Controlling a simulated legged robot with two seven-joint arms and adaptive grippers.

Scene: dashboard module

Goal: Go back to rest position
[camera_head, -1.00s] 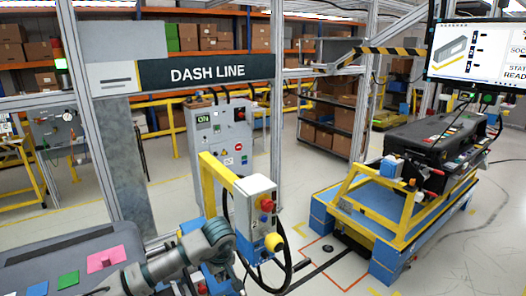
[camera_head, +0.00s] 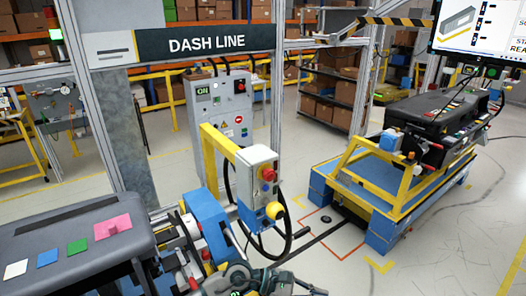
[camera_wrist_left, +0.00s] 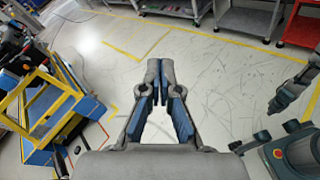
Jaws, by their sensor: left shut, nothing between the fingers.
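My left gripper (camera_wrist_left: 159,92) shows in the left wrist view with its two grey-and-blue fingers together at the tips and nothing between them. It points out over bare grey floor. In the head view, grey-green links of my arm (camera_head: 238,280) show at the bottom middle; the left fingers cannot be made out there. A dark grey jointed part at the right of the left wrist view looks like my right gripper (camera_wrist_left: 288,97); its fingers are too small and edge-on to read.
A black dashboard module (camera_head: 70,235) with coloured pads stands at the lower left. A control post (camera_head: 258,190) with a yellow arm is beyond my arm. A blue-and-yellow cart (camera_head: 375,190) carries another module at the right. Open floor (camera_head: 450,260) lies at the lower right.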

